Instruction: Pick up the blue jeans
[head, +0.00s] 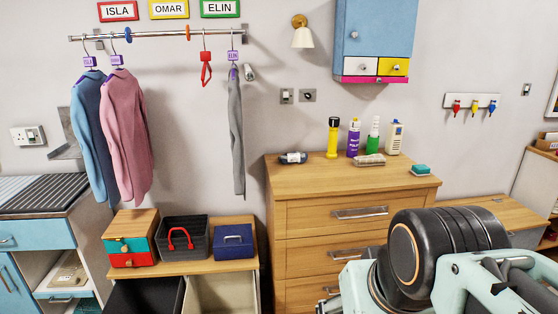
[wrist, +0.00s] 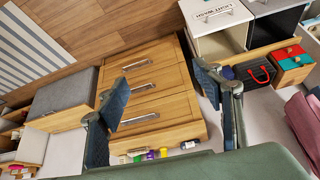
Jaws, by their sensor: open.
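I cannot make out any blue jeans in either view. The nearest in colour is a blue long-sleeved garment (head: 90,120) hanging at the left of the wall rail in the head view. A pink garment (head: 127,140) hangs beside it, and it also shows at the right edge of the wrist view (wrist: 304,122). Grey trousers (head: 236,135) hang at the rail's right end. My gripper (wrist: 158,82) is open and empty in the wrist view, its two fingers wide apart with the wooden drawer chest behind them. The gripper is not visible in the head view; only my arm shows.
The wooden drawer chest (head: 320,218) carries bottles and a brush. A low bench (head: 190,268) holds a small drawer box, a dark basket (head: 182,238) and a blue box (head: 233,241), with bins below. The wrist view shows open wooden floor (wrist: 95,30) and a striped rug (wrist: 28,55).

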